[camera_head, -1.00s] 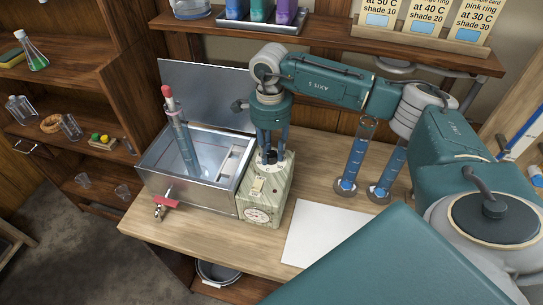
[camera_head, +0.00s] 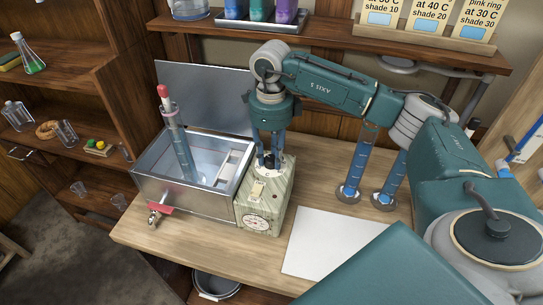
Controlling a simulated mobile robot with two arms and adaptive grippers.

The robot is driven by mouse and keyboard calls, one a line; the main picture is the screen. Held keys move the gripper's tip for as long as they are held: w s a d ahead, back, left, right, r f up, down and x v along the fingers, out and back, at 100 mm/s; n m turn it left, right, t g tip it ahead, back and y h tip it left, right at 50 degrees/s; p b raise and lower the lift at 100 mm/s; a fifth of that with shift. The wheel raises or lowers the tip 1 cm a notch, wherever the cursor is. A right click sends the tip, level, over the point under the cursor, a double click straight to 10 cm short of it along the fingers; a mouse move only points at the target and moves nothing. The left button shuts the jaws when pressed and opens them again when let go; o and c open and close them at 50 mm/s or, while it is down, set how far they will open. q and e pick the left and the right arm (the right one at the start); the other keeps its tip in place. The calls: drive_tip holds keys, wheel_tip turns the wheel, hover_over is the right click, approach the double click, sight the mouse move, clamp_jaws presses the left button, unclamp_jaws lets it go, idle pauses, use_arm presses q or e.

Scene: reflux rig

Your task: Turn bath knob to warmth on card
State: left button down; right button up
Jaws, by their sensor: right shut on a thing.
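My right gripper (camera_head: 269,160) points straight down onto the top of the bath's control box (camera_head: 262,208). Its fingers are shut around the bath knob (camera_head: 268,172), which they mostly hide. The box is pale green with a round dial on its front. It joins the metal water bath (camera_head: 185,192), whose lid stands open behind it. Cards (camera_head: 430,17) stand in a wooden holder on the shelf at the top right; they read 50 C shade 10, 40 C shade 20 and 30 C shade 30. My left gripper is not in view.
A tall tube with a red top (camera_head: 175,125) stands in the bath. A red-handled tap (camera_head: 157,210) sticks out at its front. Two blue-filled cylinders (camera_head: 354,165) stand right of my gripper. A white sheet (camera_head: 328,243) lies on the bench.

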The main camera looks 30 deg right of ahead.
sight(269, 157)
drive_tip(key=shift+w+a+r, duration=0.1)
drive_tip(key=shift+w+r, duration=0.15)
drive_tip(key=o, duration=1.1)
drive_tip(key=shift+o, duration=0.2)
drive_tip(key=shift+a+f, duration=0.1)
wheel_tip(269, 157, up, 12)
